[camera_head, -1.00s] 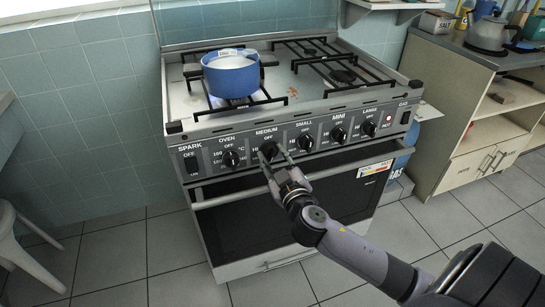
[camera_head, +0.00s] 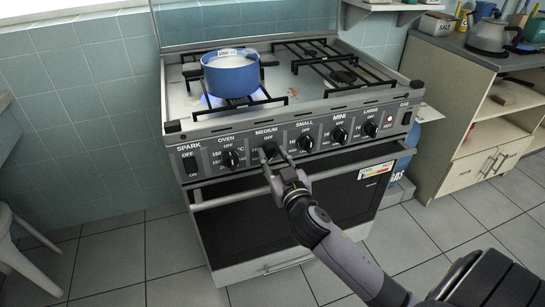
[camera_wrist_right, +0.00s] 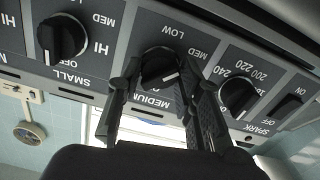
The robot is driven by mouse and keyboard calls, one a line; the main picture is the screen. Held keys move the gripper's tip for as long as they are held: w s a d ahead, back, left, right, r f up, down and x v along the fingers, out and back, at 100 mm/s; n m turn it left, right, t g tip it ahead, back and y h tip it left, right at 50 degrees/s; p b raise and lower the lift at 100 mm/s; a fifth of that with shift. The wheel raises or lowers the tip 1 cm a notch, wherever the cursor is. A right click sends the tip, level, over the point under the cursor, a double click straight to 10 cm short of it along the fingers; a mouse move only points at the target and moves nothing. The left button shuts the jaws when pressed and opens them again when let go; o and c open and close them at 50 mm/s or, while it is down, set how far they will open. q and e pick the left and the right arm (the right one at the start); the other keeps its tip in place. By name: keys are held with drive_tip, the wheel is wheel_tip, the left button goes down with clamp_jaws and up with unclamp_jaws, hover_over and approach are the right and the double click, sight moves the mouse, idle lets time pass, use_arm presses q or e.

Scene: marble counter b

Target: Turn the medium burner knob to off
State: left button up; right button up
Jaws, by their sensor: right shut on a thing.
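The medium burner knob (camera_head: 269,150) is a black round knob on the stove's front panel, below the MEDIUM label. My right gripper (camera_head: 276,164) reaches up to it from below and is shut on it. In the right wrist view the knob (camera_wrist_right: 160,67) sits between the two fingers of the gripper (camera_wrist_right: 160,82), which partly hide its sides. A short white mark shows on the knob's face; its exact setting is hard to read. A blue pot (camera_head: 231,76) stands on the front left burner, with a bluish flame glow under it. My left gripper is not in view.
The oven knob (camera_head: 231,159) and small knob (camera_head: 305,142) flank the medium knob closely. The oven door handle (camera_head: 230,199) runs below the panel. A stool (camera_head: 12,240) stands at the left, and a shelf unit (camera_head: 470,125) at the right. The floor in front is clear.

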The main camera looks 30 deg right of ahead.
drive_tip(key=shift+f+m, duration=0.15)
drive_tip(key=shift+m, duration=0.55)
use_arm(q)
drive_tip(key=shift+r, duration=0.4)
use_arm(e)
drive_tip(key=shift+m, duration=0.6)
drive_tip(key=shift+m, duration=1.2)
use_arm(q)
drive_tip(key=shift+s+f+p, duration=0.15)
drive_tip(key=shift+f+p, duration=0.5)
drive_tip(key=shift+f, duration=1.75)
use_arm(e)
drive_tip(key=shift+m, duration=1.6)
drive_tip(key=shift+r+m+p, duration=0.2)
drive_tip(key=shift+m+p, duration=0.55)
drive_tip(key=shift+m, duration=0.45)
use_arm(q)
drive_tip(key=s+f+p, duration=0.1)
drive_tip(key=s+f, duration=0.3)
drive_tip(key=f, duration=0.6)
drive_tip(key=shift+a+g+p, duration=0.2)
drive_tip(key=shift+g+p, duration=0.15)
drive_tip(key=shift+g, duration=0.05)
use_arm(e)
drive_tip(key=shift+f+m, duration=0.1)
drive_tip(key=shift+m, duration=1.5)
